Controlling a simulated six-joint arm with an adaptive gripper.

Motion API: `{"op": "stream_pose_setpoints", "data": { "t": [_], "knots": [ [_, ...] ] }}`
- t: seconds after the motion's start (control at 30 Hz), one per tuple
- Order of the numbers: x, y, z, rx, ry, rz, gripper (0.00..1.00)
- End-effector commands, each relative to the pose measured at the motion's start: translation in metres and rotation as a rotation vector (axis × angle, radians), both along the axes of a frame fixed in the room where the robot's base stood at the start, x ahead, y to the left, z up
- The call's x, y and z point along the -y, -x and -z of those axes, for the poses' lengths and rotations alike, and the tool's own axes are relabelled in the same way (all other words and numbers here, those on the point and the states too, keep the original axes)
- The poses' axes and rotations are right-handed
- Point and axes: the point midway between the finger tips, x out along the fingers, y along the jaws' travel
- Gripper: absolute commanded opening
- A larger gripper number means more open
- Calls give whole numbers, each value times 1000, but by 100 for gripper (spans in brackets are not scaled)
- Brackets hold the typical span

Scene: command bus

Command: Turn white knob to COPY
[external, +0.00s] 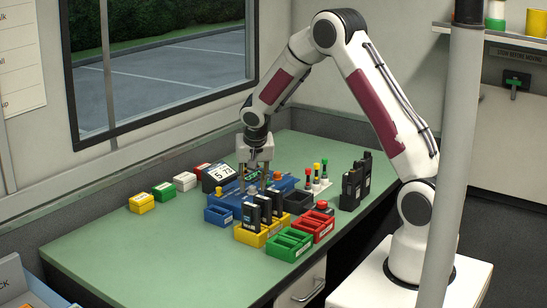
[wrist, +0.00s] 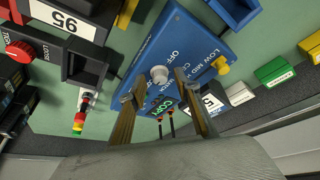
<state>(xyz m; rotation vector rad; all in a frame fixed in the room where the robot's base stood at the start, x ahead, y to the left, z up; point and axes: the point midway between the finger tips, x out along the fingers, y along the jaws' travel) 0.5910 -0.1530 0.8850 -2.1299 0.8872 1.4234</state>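The white knob (wrist: 159,75) sits on a blue control panel (wrist: 190,32) in the wrist view. OFF lettering is beside it, and a dark display with green characters (wrist: 165,103) is on the panel. I cannot tell which way the knob points. My gripper (wrist: 158,83) is open, its two fingers apart near the knob, one toward each side; contact is not clear. In the external view my gripper (external: 252,187) reaches down over the blue panel (external: 228,172), and the white knob cannot be made out there. A yellow knob (wrist: 221,65) is on the panel by LOW and MID lettering.
Yellow (external: 250,238), green (external: 288,245) and red (external: 313,228) trays stand in front of the panel. Upright black radios (external: 350,190) stand to the right. A number display (external: 222,173) and small coloured boxes line the back left. The table's left front is clear.

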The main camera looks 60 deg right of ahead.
Motion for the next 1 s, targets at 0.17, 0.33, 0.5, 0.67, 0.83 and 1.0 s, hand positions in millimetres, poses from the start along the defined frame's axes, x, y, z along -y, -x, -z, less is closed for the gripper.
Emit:
{"op": "stream_pose_setpoints", "data": {
  "t": [0.17,0.33,0.5,0.67,0.83,1.0],
  "knots": [
    [-2,1,-7,2,1,0,32],
    [-6,5,-21,2,1,0,32],
    [-12,11,-40,2,0,1,32],
    [-17,17,-58,3,0,-1,32],
    [-23,22,-79,2,0,-2,32],
    [-29,28,-97,1,0,0,32]
  ]
}}
